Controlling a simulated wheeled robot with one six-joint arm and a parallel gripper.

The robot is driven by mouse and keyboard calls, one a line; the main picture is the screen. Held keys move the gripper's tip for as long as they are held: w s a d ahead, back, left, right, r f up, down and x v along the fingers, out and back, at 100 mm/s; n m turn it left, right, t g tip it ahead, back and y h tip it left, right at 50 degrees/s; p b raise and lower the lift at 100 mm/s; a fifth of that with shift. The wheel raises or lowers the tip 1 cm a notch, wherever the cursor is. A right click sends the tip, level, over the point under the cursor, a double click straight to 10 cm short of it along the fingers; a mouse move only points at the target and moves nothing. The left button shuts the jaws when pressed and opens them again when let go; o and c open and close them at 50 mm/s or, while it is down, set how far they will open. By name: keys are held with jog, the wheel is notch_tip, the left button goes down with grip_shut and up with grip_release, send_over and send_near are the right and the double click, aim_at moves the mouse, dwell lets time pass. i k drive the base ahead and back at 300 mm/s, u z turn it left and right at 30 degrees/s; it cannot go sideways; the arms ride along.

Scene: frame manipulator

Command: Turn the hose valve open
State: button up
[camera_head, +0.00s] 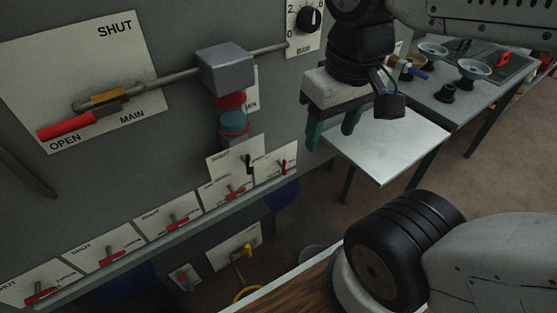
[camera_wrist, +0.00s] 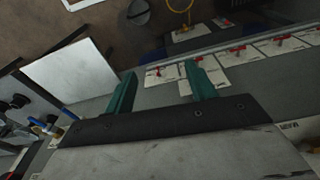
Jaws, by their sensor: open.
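A yellow valve (camera_head: 243,251) sits on a pale plate (camera_head: 222,258) low on the wall, below the ledge, with a yellow hose (camera_head: 246,292) hanging under it. The wrist view also shows the yellow hose (camera_wrist: 188,12) and its plate (camera_wrist: 190,35) at the top. I cannot read a label there or tell how far the valve is turned. My gripper (camera_head: 331,132) hangs to the right of the wall panel, above and to the right of the yellow valve. Its green fingers (camera_wrist: 162,78) are apart and empty, well away from the valve.
A ledge (camera_head: 150,255) with several red-handled valves runs above the yellow valve. A large MAIN lever with a red grip (camera_head: 66,127) and a grey box (camera_head: 226,70) stand out from the panel. A pale table (camera_head: 390,145) is behind my gripper.

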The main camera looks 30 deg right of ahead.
aim_at(283, 166)
jog(key=k, duration=0.5)
jog(key=u, duration=0.85)
jog(key=k, duration=1)
jog(key=z, duration=1.2)
jog(key=i, duration=0.5)
jog(key=z, duration=0.05)
